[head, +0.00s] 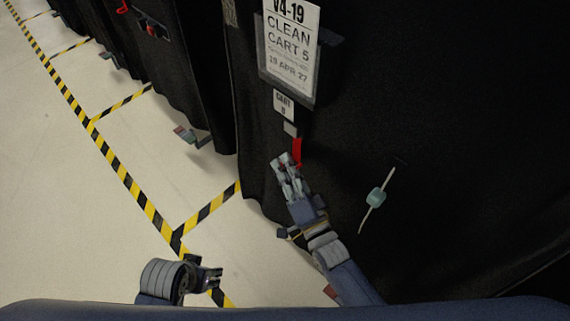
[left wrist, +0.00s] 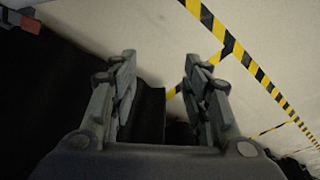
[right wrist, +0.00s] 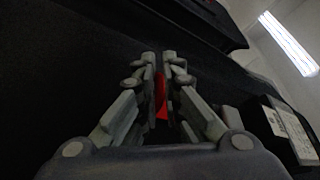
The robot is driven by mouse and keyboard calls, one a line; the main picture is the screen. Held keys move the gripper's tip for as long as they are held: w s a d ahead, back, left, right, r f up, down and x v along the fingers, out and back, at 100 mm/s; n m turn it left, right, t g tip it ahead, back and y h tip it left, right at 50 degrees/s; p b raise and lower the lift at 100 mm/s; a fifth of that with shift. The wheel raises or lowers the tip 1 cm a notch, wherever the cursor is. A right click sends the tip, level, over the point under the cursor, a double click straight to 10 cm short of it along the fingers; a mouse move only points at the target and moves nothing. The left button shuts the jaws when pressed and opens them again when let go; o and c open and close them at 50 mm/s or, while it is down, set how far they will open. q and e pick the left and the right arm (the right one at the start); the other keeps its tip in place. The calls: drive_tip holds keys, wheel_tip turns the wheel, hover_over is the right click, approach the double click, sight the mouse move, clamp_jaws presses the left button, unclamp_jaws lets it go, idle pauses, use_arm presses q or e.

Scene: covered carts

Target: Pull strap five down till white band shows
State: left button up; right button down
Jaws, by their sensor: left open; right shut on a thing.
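A red strap (head: 297,150) hangs on the black cover of the cart, below a small "CART" tag (head: 284,104) and a sign (head: 290,45) reading "V4-19 CLEAN CART 5". My right gripper (head: 283,163) is at the strap's lower part, its fingers shut on it. In the right wrist view the red strap (right wrist: 161,97) shows between the nearly closed fingers. I see no white band on the strap; part of it is hidden by the fingers. My left gripper (head: 214,278) is low over the floor, away from the cover, with its fingers open and empty in the left wrist view (left wrist: 158,75).
A pale cord with a light-blue toggle (head: 376,196) lies on the cover right of my right gripper. More black-covered carts (head: 150,60) stand at the upper left. Yellow-black tape (head: 85,118) marks the pale floor (head: 90,210), which is clear at the left.

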use_arm(q)
drive_tip(key=b+v, duration=0.3)
drive_tip(key=v, duration=0.3)
use_arm(e)
drive_tip(key=shift+s+f, duration=0.1)
drive_tip(key=shift+f, duration=2.85)
use_arm(q)
drive_tip(key=shift+a, duration=0.15)
use_arm(e)
drive_tip(key=c, duration=1.7)
unclamp_jaws()
drive_tip(key=shift+r, duration=0.15)
drive_tip(key=v, duration=1.2)
drive_tip(key=shift+d+r, duration=0.1)
drive_tip(key=shift+r, duration=0.05)
